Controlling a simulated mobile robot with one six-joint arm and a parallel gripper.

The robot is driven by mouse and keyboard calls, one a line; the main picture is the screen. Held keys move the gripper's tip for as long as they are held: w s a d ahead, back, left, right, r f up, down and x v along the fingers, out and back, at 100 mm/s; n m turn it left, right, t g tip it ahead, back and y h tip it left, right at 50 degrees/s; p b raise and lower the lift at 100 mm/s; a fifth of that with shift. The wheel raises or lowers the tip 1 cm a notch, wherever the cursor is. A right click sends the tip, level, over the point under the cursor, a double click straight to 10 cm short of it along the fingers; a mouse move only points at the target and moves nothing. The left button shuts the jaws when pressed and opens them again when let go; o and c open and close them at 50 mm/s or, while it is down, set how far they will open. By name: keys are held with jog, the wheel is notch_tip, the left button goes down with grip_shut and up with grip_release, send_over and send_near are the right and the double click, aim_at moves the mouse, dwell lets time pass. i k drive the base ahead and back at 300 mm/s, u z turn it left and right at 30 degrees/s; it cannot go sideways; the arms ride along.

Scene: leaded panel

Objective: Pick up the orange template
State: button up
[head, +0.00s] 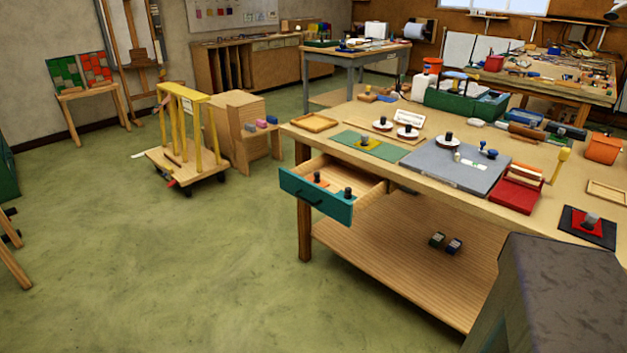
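A small flat orange piece with a dark knob (318,181) lies in the open drawer; it looks like the orange template. A second dark-knobbed piece (347,194) lies nearer the drawer front, with a little orange at its base, mostly hidden. The drawer (312,197) has a teal front and is pulled out from the left end of the wooden workbench (420,165). My gripper is not in view.
On the bench are a green mat with a yellow knobbed piece (365,142), a grey board (455,167), a red box (516,192) and an orange container (603,149). A wooden cart (186,158) stands at left. The green floor (190,260) before the drawer is clear.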

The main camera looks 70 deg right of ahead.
aim_at(315, 179)
jog(key=z, duration=0.4)
jog(key=i, duration=0.65)
jog(key=z, duration=0.7)
jog(key=i, duration=0.45)
jog(key=z, duration=0.25)
